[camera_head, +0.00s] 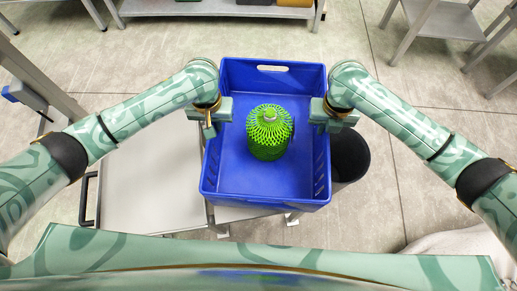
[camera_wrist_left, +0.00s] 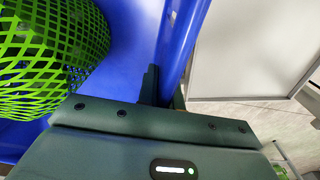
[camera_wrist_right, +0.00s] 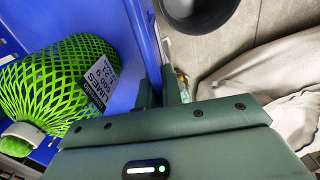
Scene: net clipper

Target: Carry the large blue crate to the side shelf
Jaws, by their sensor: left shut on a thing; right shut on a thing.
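The large blue crate (camera_head: 232,172) hangs between my two arms in the head view, in front of my body. A green net roll (camera_head: 268,150) stands inside it; a label reading "LIMES" shows on the net in the right wrist view (camera_wrist_right: 60,88). My left gripper (camera_head: 213,112) is shut on the crate's left wall, which also shows in the left wrist view (camera_wrist_left: 180,40). My right gripper (camera_head: 328,108) is shut on the crate's right wall, seen in the right wrist view (camera_wrist_right: 146,40). The fingertips are partly hidden by the walls.
A grey-topped cart or table (camera_head: 150,190) stands left of and partly below the crate. A dark round bin (camera_head: 350,155) is close at the right. A low shelf (camera_head: 215,10) is at the back, a grey stand (camera_head: 440,18) at the back right. Floor between is clear.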

